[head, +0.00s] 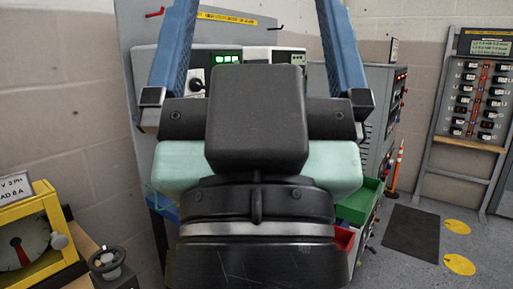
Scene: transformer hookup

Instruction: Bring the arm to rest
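My gripper (257,15) fills the middle of the head view, close to the camera, with its black wrist at the bottom and pale green and black body above. Its two blue fingers stand wide apart and point up and away. The visible gap between them is empty; their tips run out of the top of the picture. The gripper hides much of the panel and the area below it.
A grey panel (140,80) with green displays (229,58) stands behind. A yellow-framed dial meter (25,242) and a black handwheel (107,263) are at lower left. Green (356,203) and red bins (344,238) show at right.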

